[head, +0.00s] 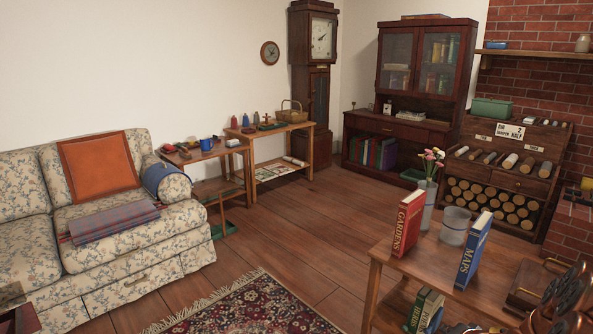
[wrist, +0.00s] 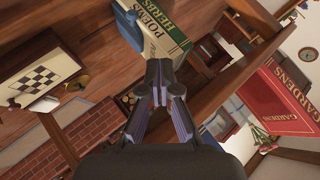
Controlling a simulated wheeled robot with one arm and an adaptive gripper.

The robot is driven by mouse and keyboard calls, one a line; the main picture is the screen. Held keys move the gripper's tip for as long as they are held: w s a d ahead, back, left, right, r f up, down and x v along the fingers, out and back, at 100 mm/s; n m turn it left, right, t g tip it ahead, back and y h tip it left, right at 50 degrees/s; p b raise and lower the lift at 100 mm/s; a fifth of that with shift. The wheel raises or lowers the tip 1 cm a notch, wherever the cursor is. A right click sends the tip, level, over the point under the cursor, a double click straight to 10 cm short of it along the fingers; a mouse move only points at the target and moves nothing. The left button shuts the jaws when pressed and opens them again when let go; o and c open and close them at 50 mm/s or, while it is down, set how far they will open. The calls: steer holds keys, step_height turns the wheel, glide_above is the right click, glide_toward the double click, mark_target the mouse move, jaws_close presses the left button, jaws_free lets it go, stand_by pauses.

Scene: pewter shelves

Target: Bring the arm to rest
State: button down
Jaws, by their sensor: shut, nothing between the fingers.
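My gripper (wrist: 160,84) is shut and empty in the wrist view, its fingertips together at the middle of the picture. Beyond the tips are books marked Poems and Herbs (wrist: 165,32); I cannot tell the gap between them and the fingers. A red Gardens book (wrist: 280,102) is to the right of the fingers, apart from them. In the head view, dark rounded parts of what seems to be my arm (head: 566,300) fill the lower right corner. The fingertips cannot be made out there.
A wooden table (head: 425,262) at the right bears the upright Gardens book (head: 408,224), a Maps book (head: 472,250), a glass (head: 454,226) and a flower vase (head: 427,205). Books (head: 425,310) stand on its lower shelf. Open floor (head: 290,240) lies between sofa (head: 95,225) and table.

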steer(key=s+a+r+n+g+p, duration=0.2)
steer(key=s+a+r+p, duration=0.2)
steer(key=r, duration=0.5)
steer(key=s+a+r+n+g+h+p, duration=0.1)
steer(key=s+a+r+n+g+p, duration=0.1)
steer(key=s+a+r+p, duration=0.45)
steer(key=s+a+r+n+g+p, duration=0.2)
steer(key=r, duration=0.8)
steer(key=s+a+r+n+g+p, duration=0.1)
steer(key=s+a+r+g+p, duration=0.1)
steer(key=s+a+r, duration=0.3)
steer(key=s+a+r+n+g+y+p, duration=0.1)
steer(key=s+a+r+n+g+p, duration=0.1)
steer(key=s+a+r+p, duration=0.3)
steer(key=s+a+r+n+g+p, duration=0.1)
steer(key=s+a+r+p, duration=0.3)
steer(key=s+r, duration=0.7)
steer(key=s+a+g, duration=0.1)
steer(key=s, duration=0.4)
steer(key=shift+s+a+n+y, duration=0.2)
steer(key=shift+n+y, duration=0.1)
